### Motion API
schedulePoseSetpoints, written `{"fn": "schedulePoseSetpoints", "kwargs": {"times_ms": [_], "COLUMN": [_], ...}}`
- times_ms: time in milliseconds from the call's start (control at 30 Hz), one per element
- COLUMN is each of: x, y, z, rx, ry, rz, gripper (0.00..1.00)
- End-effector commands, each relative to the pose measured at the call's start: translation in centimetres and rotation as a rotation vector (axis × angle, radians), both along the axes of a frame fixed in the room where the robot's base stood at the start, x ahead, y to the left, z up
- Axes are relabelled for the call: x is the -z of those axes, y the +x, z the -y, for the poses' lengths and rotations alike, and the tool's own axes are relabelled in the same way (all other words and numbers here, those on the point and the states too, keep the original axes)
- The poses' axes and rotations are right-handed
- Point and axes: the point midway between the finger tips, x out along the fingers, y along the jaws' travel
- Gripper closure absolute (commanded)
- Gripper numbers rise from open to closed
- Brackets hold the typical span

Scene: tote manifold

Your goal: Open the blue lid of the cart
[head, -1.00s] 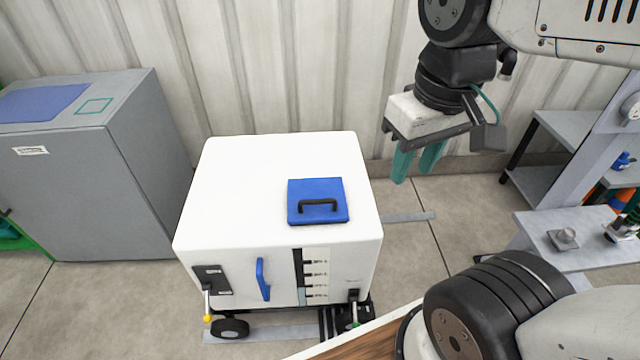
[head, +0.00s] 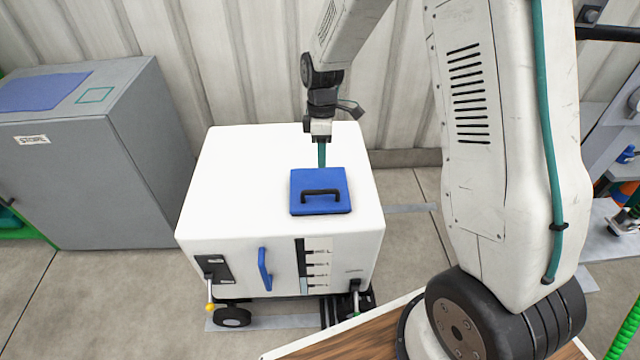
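The white cart (head: 245,170) stands in the middle of the head view. Its blue lid (head: 318,182) lies flat and closed on the top, toward the right, with a black handle (head: 321,194) near its front edge. My gripper (head: 322,160) points down just behind the lid's back edge. Its green fingers overlap in this view, so I cannot tell how far apart they are. I cannot tell whether the fingertips touch the lid or the cart top. The handle is clear of the gripper.
A grey cabinet (head: 150,175) stands to the left of the cart, and a corrugated wall (head: 230,60) is close behind. The cart front carries a blue handle (head: 264,269). Shelving (head: 608,150) is at the right edge. The left of the cart top is free.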

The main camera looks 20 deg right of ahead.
Motion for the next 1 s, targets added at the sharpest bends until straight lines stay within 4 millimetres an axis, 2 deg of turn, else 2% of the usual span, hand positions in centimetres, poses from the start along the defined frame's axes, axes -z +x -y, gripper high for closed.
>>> {"fn": "schedulePoseSetpoints", "kwargs": {"times_ms": [67,200,367,633,800,1000], "x": [2.0,3.7,5.5,9.7,11.0,11.3], "y": [0.6,1.1,0.8,0.0,-0.2,-0.3], "z": [-0.1,-0.2,-0.3,-0.6,-0.6,-0.7], "rx": [-0.04,-0.082,-0.087,-0.085,-0.085,-0.085], "ry": [0.008,0.016,0.018,0.018,0.018,0.017], "rz": [-0.011,-0.016,-0.018,-0.018,-0.016,-0.015], "gripper": [0.66,0.66,0.66,0.66,0.66,0.66]}}
